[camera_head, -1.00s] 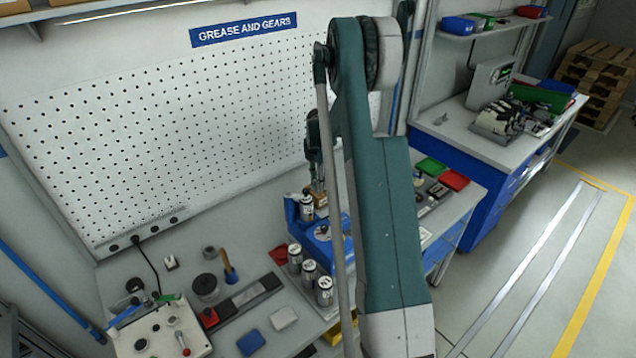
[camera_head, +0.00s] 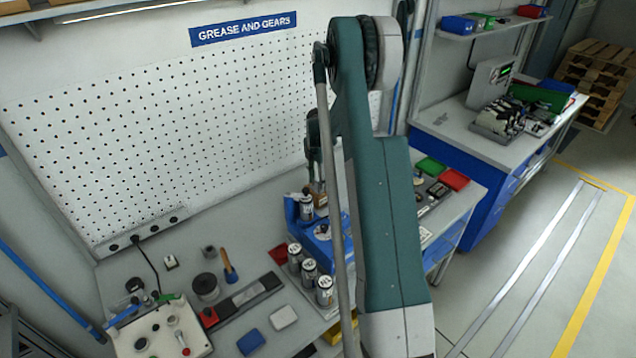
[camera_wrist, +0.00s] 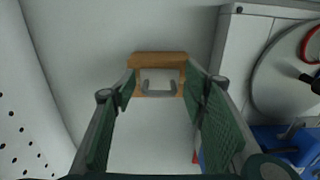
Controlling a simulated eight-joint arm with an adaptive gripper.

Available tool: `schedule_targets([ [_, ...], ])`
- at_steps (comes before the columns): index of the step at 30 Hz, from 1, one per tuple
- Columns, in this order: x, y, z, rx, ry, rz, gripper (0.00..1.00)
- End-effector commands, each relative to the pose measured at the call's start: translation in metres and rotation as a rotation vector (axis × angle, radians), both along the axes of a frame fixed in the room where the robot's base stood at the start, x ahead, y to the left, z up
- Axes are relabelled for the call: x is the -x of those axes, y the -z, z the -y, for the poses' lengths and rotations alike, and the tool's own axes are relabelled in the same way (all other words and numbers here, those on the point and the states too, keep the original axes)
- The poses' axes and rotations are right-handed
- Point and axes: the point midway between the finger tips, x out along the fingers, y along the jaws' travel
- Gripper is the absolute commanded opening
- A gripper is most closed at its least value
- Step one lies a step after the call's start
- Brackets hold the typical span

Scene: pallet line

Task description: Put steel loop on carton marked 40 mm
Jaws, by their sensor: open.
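A grey U-shaped loop (camera_wrist: 158,88), which looks like the steel loop, shows in the wrist view against a brown wooden-looking block (camera_wrist: 158,59). My gripper (camera_wrist: 159,90) is open, with its green-padded fingers to the left and right of the loop. I cannot tell whether either finger touches it. In the head view, my gripper (camera_head: 316,180) points down over the brown block at the back of the bench, partly hidden by my arm. No carton with a readable 40 mm mark shows in either view.
A blue holder (camera_head: 298,213) with a can stands by the gripper. Several cans (camera_head: 309,272) stand in front. A control box (camera_head: 160,335), a dark spool (camera_head: 206,287) and small blue and white blocks (camera_head: 284,317) lie to the left. The pegboard (camera_head: 180,130) rises behind.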

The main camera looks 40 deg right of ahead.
Motion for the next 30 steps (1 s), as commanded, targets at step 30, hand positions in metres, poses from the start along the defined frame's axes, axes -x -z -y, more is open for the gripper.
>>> schedule_targets([
  [30, 0.000, -0.118, 0.000, 0.000, 0.000, 0.000, 0.44],
])
